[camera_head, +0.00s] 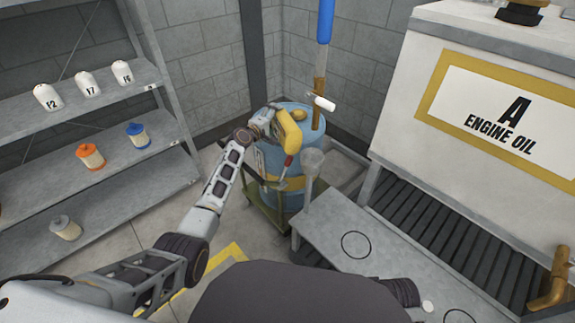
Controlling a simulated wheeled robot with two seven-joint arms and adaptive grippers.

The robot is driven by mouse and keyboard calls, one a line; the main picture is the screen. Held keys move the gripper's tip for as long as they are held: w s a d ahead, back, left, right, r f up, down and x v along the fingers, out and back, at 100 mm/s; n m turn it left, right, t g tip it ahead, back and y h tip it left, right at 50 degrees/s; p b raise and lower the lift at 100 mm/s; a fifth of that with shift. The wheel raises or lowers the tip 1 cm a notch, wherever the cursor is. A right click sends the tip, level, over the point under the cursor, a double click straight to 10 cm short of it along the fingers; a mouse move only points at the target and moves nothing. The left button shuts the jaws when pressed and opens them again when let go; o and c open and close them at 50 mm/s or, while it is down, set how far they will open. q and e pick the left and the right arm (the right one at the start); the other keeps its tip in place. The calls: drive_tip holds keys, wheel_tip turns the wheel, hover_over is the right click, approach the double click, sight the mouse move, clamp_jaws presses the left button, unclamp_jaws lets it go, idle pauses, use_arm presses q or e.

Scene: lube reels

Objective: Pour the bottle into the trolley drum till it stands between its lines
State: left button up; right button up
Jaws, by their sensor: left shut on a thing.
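The blue trolley drum (268,205) stands on a green trolley (263,222) by the back wall. My left gripper (268,121) is shut on a yellow bottle (290,133) near the drum's top. I cannot tell whether liquid is flowing. A yellow band shows on the drum's side; its level and lines are too small to read. My right gripper is not in view.
A grey shelf (75,101) at left holds white, orange, blue and grey canisters. A white "A ENGINE OIL" tank (410,128) stands at right, above a grey bench (345,220) with ring marks. A brass pipe with a blue handle (325,20) rises from the drum.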

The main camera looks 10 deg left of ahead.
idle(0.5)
use_arm(q)
drive_tip(key=shift+s+a, duration=0.25)
drive_tip(key=shift+a, duration=0.45)
drive_tip(key=shift+s+a, duration=0.2)
drive_tip(key=shift+a, duration=0.45)
drive_tip(key=shift+d, duration=0.15)
drive_tip(key=shift+w+d+m+b, duration=0.25)
drive_tip(key=shift+d+m+b, duration=0.45)
drive_tip(key=shift+d+b, duration=0.2)
drive_tip(key=shift+w+d+m+t+b, duration=0.15)
drive_tip(key=shift+d+m+t+b, duration=0.25)
drive_tip(key=shift+d, duration=0.15)
drive_tip(key=shift+r, duration=0.2)
